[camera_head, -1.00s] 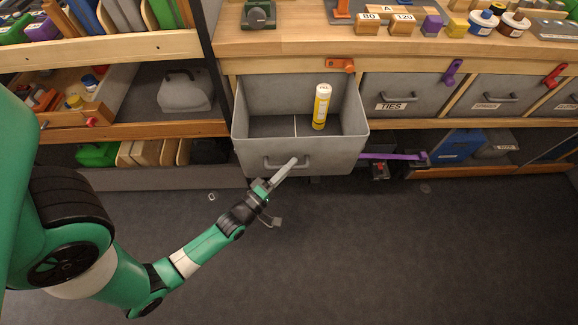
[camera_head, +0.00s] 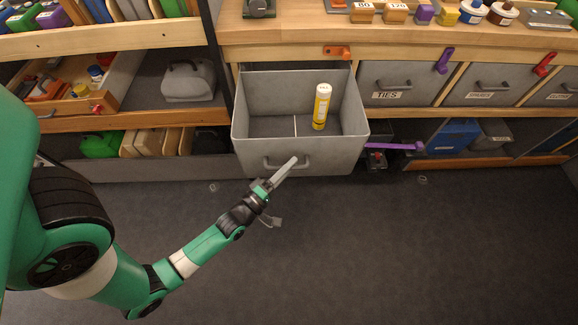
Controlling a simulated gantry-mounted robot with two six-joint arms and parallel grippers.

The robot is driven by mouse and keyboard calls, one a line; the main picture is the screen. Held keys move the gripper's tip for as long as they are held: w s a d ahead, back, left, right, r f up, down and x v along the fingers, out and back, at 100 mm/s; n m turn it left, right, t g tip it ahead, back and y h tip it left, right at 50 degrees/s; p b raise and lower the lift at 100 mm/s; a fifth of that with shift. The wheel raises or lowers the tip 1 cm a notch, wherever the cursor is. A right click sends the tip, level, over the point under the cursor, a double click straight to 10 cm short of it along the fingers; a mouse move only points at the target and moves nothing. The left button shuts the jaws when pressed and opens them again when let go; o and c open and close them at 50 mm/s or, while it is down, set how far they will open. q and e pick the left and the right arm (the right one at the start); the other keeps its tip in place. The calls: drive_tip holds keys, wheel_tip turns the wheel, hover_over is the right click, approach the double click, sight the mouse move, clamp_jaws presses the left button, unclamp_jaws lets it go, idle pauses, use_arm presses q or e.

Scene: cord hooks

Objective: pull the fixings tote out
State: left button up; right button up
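A grey tote (camera_head: 250,150) is drawn far out of its bay under the workbench, its open top facing up. It has a low divider inside, and a yellow and white tube (camera_head: 321,108) stands upright in its right part. No label is readable on its front. My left gripper (camera_head: 290,166) is at the handle (camera_head: 270,163) on the tote's front, with its fingers closed on the handle's right part. The exact finger contact is small in the picture. My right gripper is not in view.
Closed grey totes, one labelled TIES (camera_head: 387,95), sit to the right, with purple (camera_head: 443,61) and red (camera_head: 543,65) latches above. An orange latch (camera_head: 337,52) is turned sideways above the open bay. The dark floor (camera_head: 400,250) in front is clear.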

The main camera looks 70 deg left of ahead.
use_arm(q)
drive_tip(key=shift+o, duration=1)
drive_tip(key=v, duration=1.1)
drive_tip(key=shift+s+d+b, duration=0.15)
drive_tip(key=shift+s+b, duration=0.15)
drive_tip(key=shift+w+f, duration=0.1)
